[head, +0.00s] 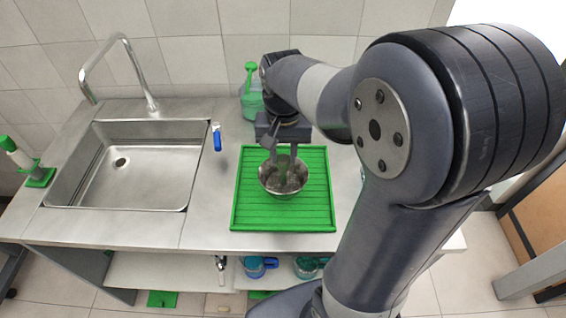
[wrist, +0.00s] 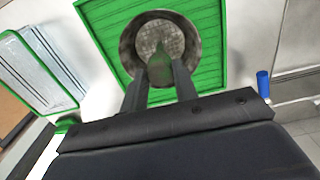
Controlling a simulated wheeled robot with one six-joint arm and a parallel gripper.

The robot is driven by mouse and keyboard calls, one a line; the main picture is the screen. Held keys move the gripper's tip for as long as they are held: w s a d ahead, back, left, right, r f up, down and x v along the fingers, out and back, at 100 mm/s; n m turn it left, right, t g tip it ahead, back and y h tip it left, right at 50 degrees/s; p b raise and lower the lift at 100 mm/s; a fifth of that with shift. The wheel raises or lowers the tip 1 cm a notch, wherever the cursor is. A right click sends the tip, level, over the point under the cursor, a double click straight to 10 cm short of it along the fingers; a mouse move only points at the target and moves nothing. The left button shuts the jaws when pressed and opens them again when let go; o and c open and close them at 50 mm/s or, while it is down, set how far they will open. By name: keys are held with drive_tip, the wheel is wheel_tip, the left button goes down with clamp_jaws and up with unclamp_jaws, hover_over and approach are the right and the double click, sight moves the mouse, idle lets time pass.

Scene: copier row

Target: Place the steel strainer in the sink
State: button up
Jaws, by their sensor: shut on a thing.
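The steel strainer (head: 284,178) is a round metal bowl over the green ribbed tray (head: 312,215) on the counter. In the wrist view the strainer (wrist: 180,32) shows its mesh bottom, with the green tray (wrist: 211,75) behind it. My gripper (head: 283,160) reaches down to the strainer and is shut on it; in the wrist view the fingers (wrist: 160,75) meet at its near side. I cannot tell whether the strainer still touches the tray. The sink (head: 120,180) is an empty steel basin left of the tray.
A curved faucet (head: 118,48) stands behind the sink. A blue-handled item (head: 217,138) is at the sink's right edge. A green bottle (head: 251,98) stands behind the tray. A green-and-white brush (head: 18,155) stands left of the sink. Cups (head: 257,265) sit on the lower shelf.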

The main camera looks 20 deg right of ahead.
sight(283, 172)
drive_tip(key=shift+f, duration=1.9)
drive_tip(key=shift+f, duration=0.15)
drive_tip(key=o, duration=1)
